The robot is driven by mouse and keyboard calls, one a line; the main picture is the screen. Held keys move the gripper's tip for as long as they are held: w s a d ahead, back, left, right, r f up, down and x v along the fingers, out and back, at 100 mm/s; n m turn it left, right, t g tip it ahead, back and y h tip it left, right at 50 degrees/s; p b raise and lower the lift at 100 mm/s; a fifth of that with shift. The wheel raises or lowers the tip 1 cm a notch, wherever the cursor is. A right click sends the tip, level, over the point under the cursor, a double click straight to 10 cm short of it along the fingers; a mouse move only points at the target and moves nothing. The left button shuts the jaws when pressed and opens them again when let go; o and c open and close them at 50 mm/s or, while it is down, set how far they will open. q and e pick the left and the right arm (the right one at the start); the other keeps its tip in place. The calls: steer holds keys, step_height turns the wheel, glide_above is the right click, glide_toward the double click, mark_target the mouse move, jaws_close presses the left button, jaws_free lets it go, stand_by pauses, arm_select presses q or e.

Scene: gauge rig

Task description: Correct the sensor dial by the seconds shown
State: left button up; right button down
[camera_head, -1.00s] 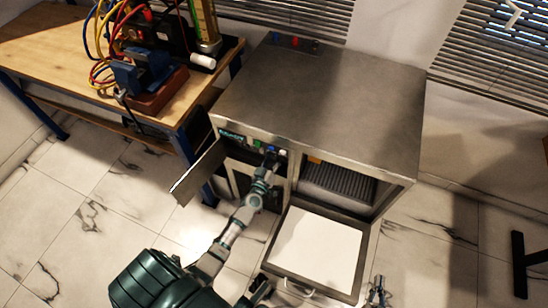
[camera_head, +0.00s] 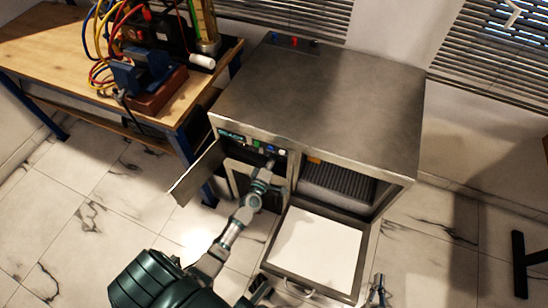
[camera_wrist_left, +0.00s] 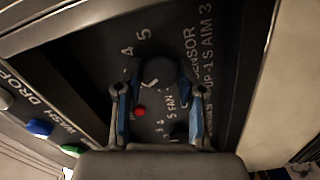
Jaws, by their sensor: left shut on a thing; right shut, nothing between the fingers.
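The sensor dial (camera_wrist_left: 157,70) is a dark round knob on a black panel in the left wrist view. Beside it white print reads "SENSOR", "UP-1 S" and "AIM 3"; digits 4 and 5 show near it. My left gripper (camera_wrist_left: 158,92) has its two blue-padded fingers on either side of the knob and is shut on it. In the head view my left gripper (camera_head: 268,167) is at the machine's front panel, hiding the dial. My right gripper (camera_head: 376,290) is shut and empty, low at the right of the open drawer.
The steel machine (camera_head: 330,95) has an open door (camera_head: 196,175) at left and a lowered white-lined flap (camera_head: 318,250) at right. Red (camera_wrist_left: 139,112), blue (camera_wrist_left: 40,128) and green (camera_wrist_left: 73,150) buttons lie near my left fingers. A cluttered wooden bench (camera_head: 50,60) stands left.

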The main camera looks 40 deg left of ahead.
arm_select(q)
steer(key=shift+a+n, duration=0.2)
steer(key=shift+n, duration=0.4)
steer(key=shift+s, duration=0.1)
steer(key=o, duration=1.1)
steer(key=shift+c, duration=0.2)
steer(key=shift+o, duration=0.4)
steer(key=shift+a+f, duration=0.1)
steer(key=v, duration=1.2)
